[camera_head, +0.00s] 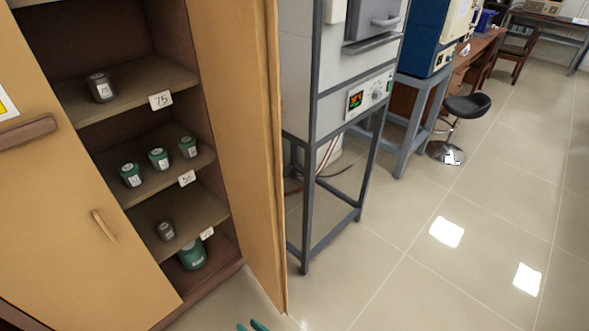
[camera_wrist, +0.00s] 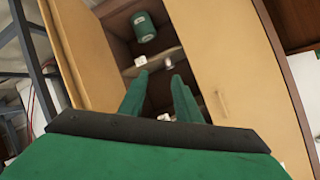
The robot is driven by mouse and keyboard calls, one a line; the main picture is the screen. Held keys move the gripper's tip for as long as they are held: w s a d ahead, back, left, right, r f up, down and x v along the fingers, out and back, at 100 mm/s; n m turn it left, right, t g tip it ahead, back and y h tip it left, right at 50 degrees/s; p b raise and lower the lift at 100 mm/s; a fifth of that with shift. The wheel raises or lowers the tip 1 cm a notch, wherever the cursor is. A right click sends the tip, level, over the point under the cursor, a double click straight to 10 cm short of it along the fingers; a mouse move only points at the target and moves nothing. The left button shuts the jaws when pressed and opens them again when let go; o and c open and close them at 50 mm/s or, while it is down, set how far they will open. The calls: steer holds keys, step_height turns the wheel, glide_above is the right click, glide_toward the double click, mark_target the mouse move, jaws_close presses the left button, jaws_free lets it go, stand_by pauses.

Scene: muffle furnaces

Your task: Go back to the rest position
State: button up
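My gripper (camera_head: 251,326) shows only as two green fingertips at the bottom edge of the head view, in front of the cabinet. In the wrist view my gripper (camera_wrist: 160,77) has its two green fingers apart with nothing held between them. Beyond the fingers is the open cabinet (camera_wrist: 105,8), which looks turned over in that view. A green container (camera_wrist: 143,27) and a small grey jar (camera_wrist: 168,62) show on its shelves, apart from the fingers.
The open cabinet door (camera_head: 238,130) stands between the shelves and a furnace on a metal stand (camera_head: 306,200). Shelves hold a grey jar (camera_head: 101,87), several green-and-grey jars (camera_head: 158,159) and number cards. A black stool (camera_head: 467,107) stands farther back. The tiled floor (camera_head: 440,270) at right is clear.

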steer(key=s+d+r+m+t+h, duration=0.15)
steer(key=s+d+h, duration=0.25)
steer(key=s, duration=0.4)
steer(key=s+d+m+h, duration=0.3)
steer(key=s+h, duration=0.1)
steer(key=s, duration=0.3)
steer(key=s+d+r+n+t, duration=0.1)
steer(key=s+d+r+t, duration=0.1)
steer(key=r, duration=0.8)
steer(key=s+d+r+n+t+h, duration=0.1)
steer(key=s+d+r+t, duration=0.2)
steer(key=s+r, duration=0.4)
step_height(320, 180, up, 4)
steer(key=shift+s+d+f, duration=0.2)
steer(key=shift+d+f, duration=0.05)
steer(key=shift+d, duration=0.65)
steer(key=shift+d, duration=0.1)
